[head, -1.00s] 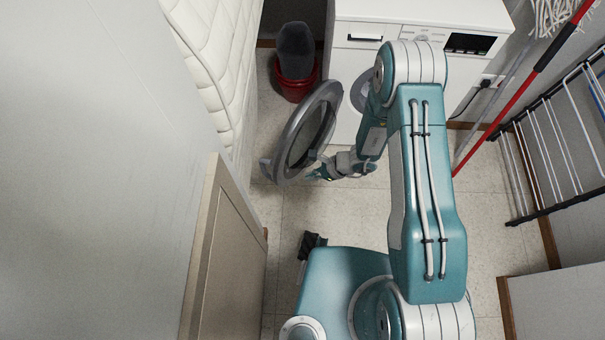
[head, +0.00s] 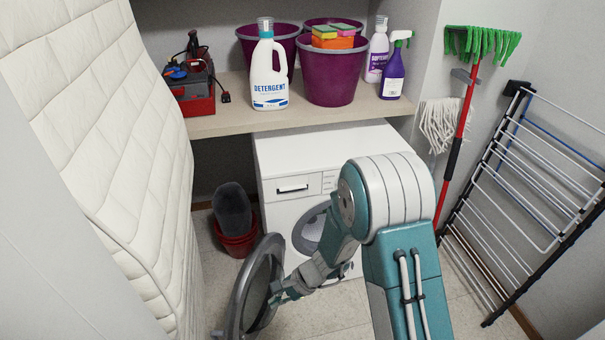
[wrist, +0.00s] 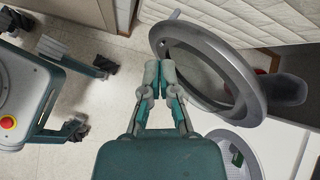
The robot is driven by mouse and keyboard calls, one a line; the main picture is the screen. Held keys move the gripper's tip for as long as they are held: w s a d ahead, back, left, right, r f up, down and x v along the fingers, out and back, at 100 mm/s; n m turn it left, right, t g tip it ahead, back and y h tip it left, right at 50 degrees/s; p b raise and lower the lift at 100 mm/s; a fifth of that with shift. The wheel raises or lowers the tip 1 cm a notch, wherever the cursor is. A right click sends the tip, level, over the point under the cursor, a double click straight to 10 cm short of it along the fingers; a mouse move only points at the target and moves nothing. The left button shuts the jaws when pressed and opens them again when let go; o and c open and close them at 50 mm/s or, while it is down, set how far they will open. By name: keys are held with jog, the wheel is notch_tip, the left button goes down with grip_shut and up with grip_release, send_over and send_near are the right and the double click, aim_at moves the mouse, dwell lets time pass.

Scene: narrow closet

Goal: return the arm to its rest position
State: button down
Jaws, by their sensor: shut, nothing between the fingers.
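My arm (head: 404,280) reaches forward and bends down to the left in the head view. My gripper (head: 275,292) is low, right beside the open round washer door (head: 238,300). In the wrist view my gripper (wrist: 160,72) has its two fingertips together with nothing between them. The grey door ring (wrist: 247,75) is just to their right there; whether they touch is hard to tell. The white washing machine (head: 290,205) stands behind my arm, its round opening partly hidden by it.
A quilted mattress (head: 130,150) stands at the left. A red bucket (head: 238,242) is beside the washer. A shelf (head: 215,122) above bears detergent (head: 270,85), purple buckets and a toolbox. A drying rack (head: 520,190) and mops lean at the right. Floor shows between.

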jog(key=s+d+r+n+t+h, duration=0.1)
jog(key=s+d+r+n, duration=0.2)
jog(key=r, duration=0.6)
jog(key=d+r+n+t+h, duration=0.1)
jog(key=d+r+n+h, duration=0.3)
jog(key=r, duration=0.6)
jog(key=s+d+r+n+t+h, duration=0.3)
jog(key=s+d+r+t, duration=0.2)
jog(key=s+d+r, duration=0.6)
jog(key=d+r, duration=0.1)
jog(key=d, duration=0.3)
jog(key=shift+s+r+n+h, duration=0.3)
jog(key=shift+s+r, duration=0.05)
jog(key=shift+s, duration=0.05)
dwell(0.5)
